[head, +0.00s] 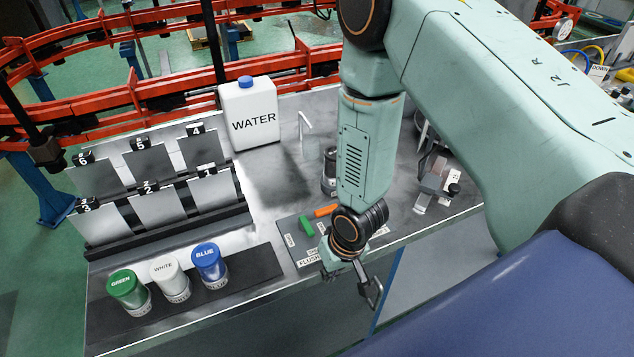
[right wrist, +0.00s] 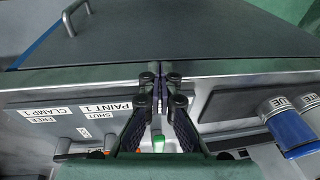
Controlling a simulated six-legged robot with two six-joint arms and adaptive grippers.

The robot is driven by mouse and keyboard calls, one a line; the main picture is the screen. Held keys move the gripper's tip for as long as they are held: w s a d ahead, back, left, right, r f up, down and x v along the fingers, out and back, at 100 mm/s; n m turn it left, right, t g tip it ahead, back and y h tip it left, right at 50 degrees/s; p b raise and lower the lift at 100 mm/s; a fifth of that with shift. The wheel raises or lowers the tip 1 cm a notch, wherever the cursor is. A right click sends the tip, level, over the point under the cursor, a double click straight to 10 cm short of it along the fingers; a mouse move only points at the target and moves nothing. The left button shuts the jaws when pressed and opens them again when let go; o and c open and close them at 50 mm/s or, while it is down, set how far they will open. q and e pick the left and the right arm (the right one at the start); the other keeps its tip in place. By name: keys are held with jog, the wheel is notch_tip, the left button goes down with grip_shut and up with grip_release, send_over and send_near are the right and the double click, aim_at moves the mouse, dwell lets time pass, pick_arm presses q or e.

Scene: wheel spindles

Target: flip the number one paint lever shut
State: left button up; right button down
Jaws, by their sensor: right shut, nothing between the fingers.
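A short green lever (head: 306,226) and an orange lever (head: 325,210) sit on a dark panel at the bench's front edge. In the right wrist view the green lever (right wrist: 158,144) shows between my fingers, near labels reading PAINT 1 (right wrist: 105,107) and SHUT. Which lever that label belongs to, and its exact position, I cannot tell. My right gripper (head: 364,284) is shut and empty at the front of the panel; its fingertips (right wrist: 160,82) meet in the right wrist view. It hides part of the panel. My left gripper is out of view.
Green (head: 125,289), white (head: 169,278) and blue (head: 209,264) paint pots stand on a dark mat to the left. Behind are numbered plates on a rack and a WATER jug (head: 251,115). A metal cylinder (head: 329,170) stands behind the levers.

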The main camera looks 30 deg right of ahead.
jog(key=t+p, duration=0.1)
jog(key=p, duration=0.1)
send_near(318, 217)
jog(key=a+f, duration=0.1)
jog(key=s+a+f, duration=0.2)
jog(key=shift+a+f, duration=0.2)
jog(key=shift+f, duration=0.1)
pick_arm(q)
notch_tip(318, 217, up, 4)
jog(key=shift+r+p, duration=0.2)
jog(key=shift+p, duration=0.3)
pick_arm(e)
jog(key=w+d+r+t+h, duration=0.1)
jog(key=w+d+r, duration=0.2)
jog(key=w+r, duration=0.3)
jog(key=shift+w+d+h, duration=0.2)
jog(key=shift+w+h, duration=0.1)
jog(key=shift+w, duration=0.5)
